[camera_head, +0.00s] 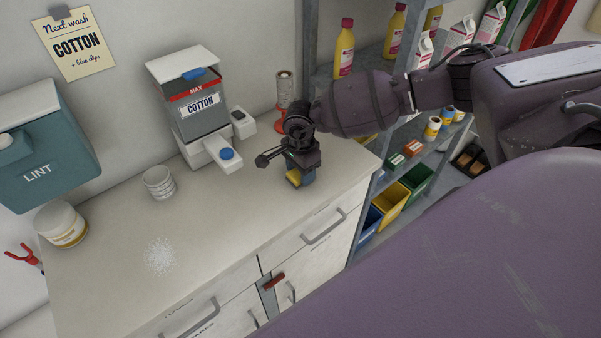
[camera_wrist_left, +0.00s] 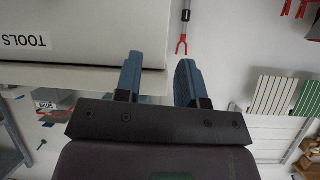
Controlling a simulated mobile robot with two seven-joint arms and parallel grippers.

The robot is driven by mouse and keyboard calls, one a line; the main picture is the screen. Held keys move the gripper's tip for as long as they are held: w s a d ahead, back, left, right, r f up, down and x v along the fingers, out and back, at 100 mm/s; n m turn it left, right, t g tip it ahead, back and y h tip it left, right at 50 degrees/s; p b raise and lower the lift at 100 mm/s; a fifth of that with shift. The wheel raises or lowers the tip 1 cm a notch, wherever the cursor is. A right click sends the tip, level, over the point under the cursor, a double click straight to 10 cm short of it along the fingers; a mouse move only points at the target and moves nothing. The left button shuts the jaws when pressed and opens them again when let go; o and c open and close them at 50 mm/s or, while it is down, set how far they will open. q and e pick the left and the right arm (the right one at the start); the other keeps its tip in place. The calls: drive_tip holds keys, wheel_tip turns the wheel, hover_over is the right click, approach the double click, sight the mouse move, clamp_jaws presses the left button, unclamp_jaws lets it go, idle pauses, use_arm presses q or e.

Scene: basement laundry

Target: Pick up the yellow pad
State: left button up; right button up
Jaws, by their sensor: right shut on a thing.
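I cannot tell whether the pad touches the counter. My left gripper is outside the head view. In the left wrist view my left gripper (camera_wrist_left: 159,72) has its two blue fingers apart with nothing between them, in front of a white cabinet face marked TOOLS (camera_wrist_left: 80,35).
A COTTON dispenser (camera_head: 203,103), a ribbed white cup (camera_head: 159,183) and a lidded jar (camera_head: 61,224) stand on the counter (camera_head: 215,220). White powder (camera_head: 160,256) lies near the front. A shelf with yellow bottles (camera_head: 345,50) and coloured bins (camera_head: 392,207) stands right. The counter's middle is clear.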

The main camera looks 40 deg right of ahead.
wheel_tip(320, 180, up, 20)
drive_tip(key=b, duration=0.1)
idle(0.5)
